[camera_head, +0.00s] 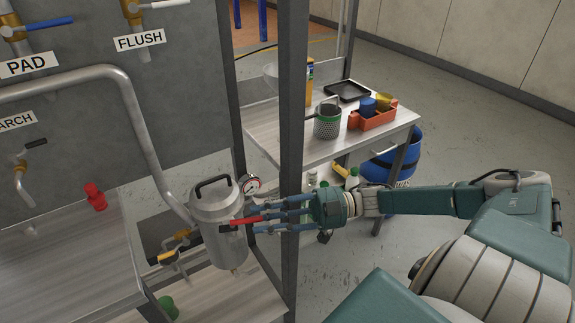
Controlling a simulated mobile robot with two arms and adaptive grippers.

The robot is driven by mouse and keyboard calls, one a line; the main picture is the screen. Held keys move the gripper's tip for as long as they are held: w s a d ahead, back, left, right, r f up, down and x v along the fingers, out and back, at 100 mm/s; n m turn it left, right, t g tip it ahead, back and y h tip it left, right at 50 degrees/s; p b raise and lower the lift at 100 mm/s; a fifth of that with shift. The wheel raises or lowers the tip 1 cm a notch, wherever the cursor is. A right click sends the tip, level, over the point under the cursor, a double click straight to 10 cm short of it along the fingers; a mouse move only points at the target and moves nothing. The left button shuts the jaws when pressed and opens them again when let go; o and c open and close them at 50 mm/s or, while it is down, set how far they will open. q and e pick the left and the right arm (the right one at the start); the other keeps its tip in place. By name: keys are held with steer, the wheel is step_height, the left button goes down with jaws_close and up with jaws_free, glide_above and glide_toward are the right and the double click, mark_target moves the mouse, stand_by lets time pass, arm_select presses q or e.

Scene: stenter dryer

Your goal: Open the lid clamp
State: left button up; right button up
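A steel canister (218,222) stands upright on the lower shelf in the head view. Its lid (212,197) is on and carries a black loop handle. A red clamp lever (243,220) with a dark tip sticks out at the canister's front right side. My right gripper (256,218) reaches in from the right, its blue fingers spread above and below the lever's right end. It looks open, and I cannot see clear contact. The clamp's body and the lever's right end are partly hidden by the fingers. My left gripper is out of view.
A dark upright post (292,110) stands close beside my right fingers. A pressure gauge (250,185) sits behind the lid. A pipe (140,130) curves down to the canister. A valve with a yellow handle (167,257) is at lower left. A bench (335,150) stands behind.

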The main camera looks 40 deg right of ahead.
steer(key=v, duration=0.9)
steer(key=shift+d, duration=0.15)
